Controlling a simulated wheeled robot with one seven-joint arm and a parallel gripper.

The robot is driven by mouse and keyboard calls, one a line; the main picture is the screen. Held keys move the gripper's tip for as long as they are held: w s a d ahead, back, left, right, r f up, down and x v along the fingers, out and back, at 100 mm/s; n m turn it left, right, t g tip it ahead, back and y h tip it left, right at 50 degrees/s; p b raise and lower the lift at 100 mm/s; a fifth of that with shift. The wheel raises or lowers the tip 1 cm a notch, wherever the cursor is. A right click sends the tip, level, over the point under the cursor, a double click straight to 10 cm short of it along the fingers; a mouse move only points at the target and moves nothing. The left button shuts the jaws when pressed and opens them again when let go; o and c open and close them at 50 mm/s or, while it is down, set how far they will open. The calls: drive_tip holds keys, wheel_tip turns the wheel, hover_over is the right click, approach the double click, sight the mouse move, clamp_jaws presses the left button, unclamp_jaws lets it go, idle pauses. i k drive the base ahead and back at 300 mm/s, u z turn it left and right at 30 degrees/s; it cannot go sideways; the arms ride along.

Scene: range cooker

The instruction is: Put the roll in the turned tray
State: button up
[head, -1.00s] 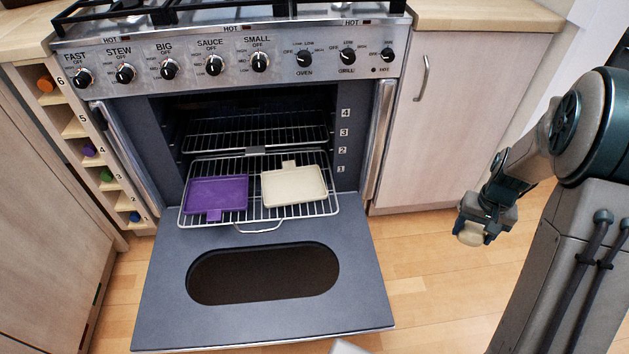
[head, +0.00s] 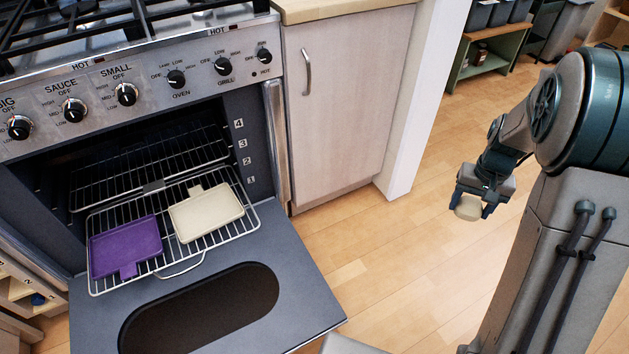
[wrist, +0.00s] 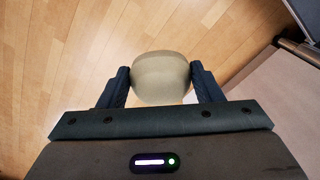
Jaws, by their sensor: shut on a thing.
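My gripper (head: 468,208) is shut on a pale cream roll (head: 468,207), right of the oven and above the wooden floor. In the wrist view the roll (wrist: 160,77) sits between the two fingers. Two trays lie on the pulled-out oven rack (head: 150,284). The purple tray (head: 125,247) is on the left, with its handle tab toward the front. The cream tray (head: 207,213) is on the right, with its tab toward the back of the oven. Both trays look empty.
The oven door (head: 315,312) is folded down in front of the rack. A second rack (head: 150,170) sits deeper inside. A cabinet (head: 350,110) and a white wall end (head: 430,100) stand right of the oven. The floor (head: 390,260) between the door and my arm is clear.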

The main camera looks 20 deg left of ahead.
sight(128, 254)
drive_tip(key=z, duration=0.5)
drive_tip(key=k, duration=0.85)
drive_tip(key=u, duration=2.6)
drive_tip(key=i, duration=0.5)
drive_tip(key=z, duration=0.1)
